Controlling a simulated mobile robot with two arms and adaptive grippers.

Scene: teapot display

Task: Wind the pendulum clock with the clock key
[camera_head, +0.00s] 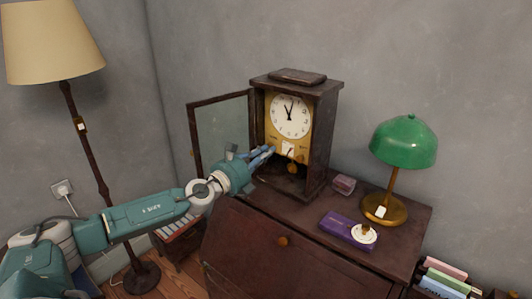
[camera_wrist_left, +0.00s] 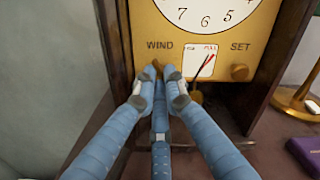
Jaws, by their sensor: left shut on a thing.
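The pendulum clock (camera_head: 322,130) stands upright on the dark wooden cabinet, its glass door (camera_head: 222,135) swung open to the left. My left gripper (camera_head: 268,152) reaches in at the lower left of the brass face. In the left wrist view its blue fingers (camera_wrist_left: 160,85) are closed at the WIND mark. A small brass piece (camera_wrist_left: 152,71), apparently the clock key, shows between the fingertips; most of it is hidden. To its right are a white gauge (camera_wrist_left: 199,60), its needle leaning toward the red FULL end, and the SET knob (camera_wrist_left: 240,72). My right gripper is out of view.
A green lamp (camera_head: 404,142) stands right of the clock. A purple box (camera_head: 341,227) with a white round item (camera_head: 364,234) and a small pinkish box (camera_head: 344,184) lie on the cabinet top (camera_head: 290,222). A floor lamp (camera_head: 70,100) stands at left.

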